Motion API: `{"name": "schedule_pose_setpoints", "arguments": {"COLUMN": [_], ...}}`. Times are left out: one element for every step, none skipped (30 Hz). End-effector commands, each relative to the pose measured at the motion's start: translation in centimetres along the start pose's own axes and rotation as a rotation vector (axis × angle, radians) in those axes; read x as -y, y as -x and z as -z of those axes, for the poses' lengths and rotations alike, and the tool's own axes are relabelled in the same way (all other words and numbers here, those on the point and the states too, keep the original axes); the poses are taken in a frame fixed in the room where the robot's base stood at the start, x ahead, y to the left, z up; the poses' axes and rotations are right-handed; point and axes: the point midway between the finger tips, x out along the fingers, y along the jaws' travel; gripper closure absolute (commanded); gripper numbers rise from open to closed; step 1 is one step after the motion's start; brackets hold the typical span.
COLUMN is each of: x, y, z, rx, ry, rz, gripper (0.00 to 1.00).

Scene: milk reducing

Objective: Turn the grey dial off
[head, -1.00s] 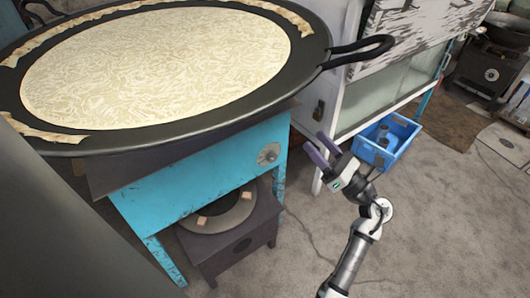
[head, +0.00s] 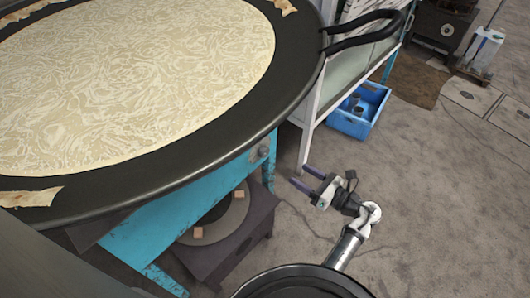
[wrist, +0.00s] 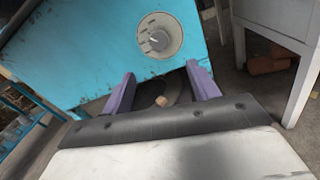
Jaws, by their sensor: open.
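The grey dial (wrist: 160,36) is a round knob on the front of the turquoise stove stand (wrist: 90,50), with a lighter pointer in its middle. In the head view the dial (head: 260,151) shows just below the rim of the large black pan (head: 200,160). My gripper (head: 302,177) is open and empty, right of the dial and apart from it. In the wrist view its purple fingers (wrist: 162,82) point toward the stand, with the dial above and between the fingertips.
A dark burner box (head: 220,235) stands under the stand. The pan's black handle (head: 365,32) juts out right. A white cabinet (head: 322,95) and a blue crate (head: 358,110) stand behind my gripper.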

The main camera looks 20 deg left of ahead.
Motion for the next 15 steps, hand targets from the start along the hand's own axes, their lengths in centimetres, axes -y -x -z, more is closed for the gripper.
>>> {"name": "schedule_pose_setpoints", "arguments": {"x": [-0.1, -0.1, -0.2, -0.2, -0.2, -0.2, -0.2, -0.2, -0.2, -0.2, -0.2, -0.2, -0.2, -0.2, -0.2], "y": [-0.8, -1.2, -2.0, -2.6, -3.2, -4.0, -4.7, -5.4, -6.3, -7.0, -7.6, -8.4, -9.0, -9.6, -10.2], "z": [-0.1, -0.1, -0.2, -0.2, -0.2, -0.2, -0.2, -0.2, -0.3, -0.3, -0.3, -0.3, -0.3, -0.2, -0.2], "rx": [-0.001, -0.001, -0.001, -0.001, 0.0, 0.0, 0.0, 0.0, 0.0, 0.0, 0.0, 0.0, 0.0, 0.0, 0.0], "ry": [0.0, 0.0, 0.0, 0.0, 0.0, 0.0, 0.0, 0.0, 0.0, 0.0, 0.0, 0.0, 0.0, 0.0, 0.001], "rz": [-0.004, -0.006, -0.005, -0.007, -0.007, -0.007, -0.006, -0.008, -0.007, -0.007, -0.006, -0.005, -0.006, -0.006, -0.005], "gripper": [0.4, 0.4, 0.4, 0.4, 0.4, 0.4, 0.4, 0.4, 0.4, 0.4, 0.4, 0.4, 0.4, 0.4, 0.4]}}
